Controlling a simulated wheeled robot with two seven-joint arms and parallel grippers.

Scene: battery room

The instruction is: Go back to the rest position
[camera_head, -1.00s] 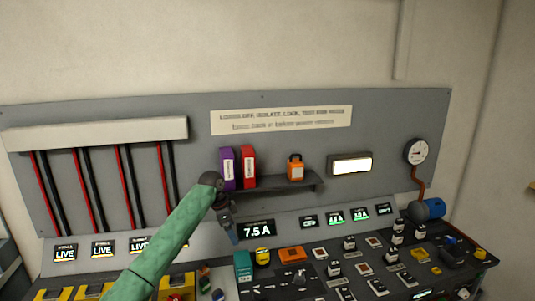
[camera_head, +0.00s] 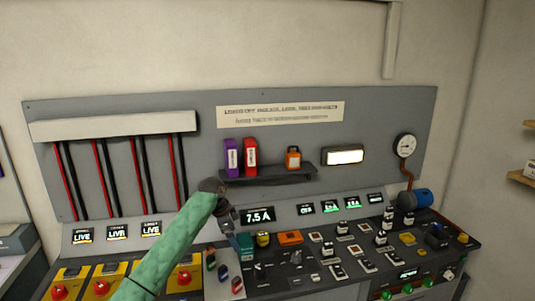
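My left arm comes in from the lower left as a green-sleeved link with a dark joint. My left gripper (camera_head: 229,222) hangs below that joint, in front of the panel near the 7.5 A display (camera_head: 258,215). Its fingers are too small and dark to tell whether they are open or shut. My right gripper is not in view. The control bench (camera_head: 325,280) with its switches lies below and to the right of the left gripper.
A shelf (camera_head: 290,174) holds a purple binder (camera_head: 233,157), a red binder (camera_head: 250,156) and an orange padlock-like item (camera_head: 293,157). Yellow boxes with red knobs (camera_head: 101,287) stand at lower left. A gauge (camera_head: 405,146) and a blue cylinder (camera_head: 422,197) are at right. The wall above is clear.

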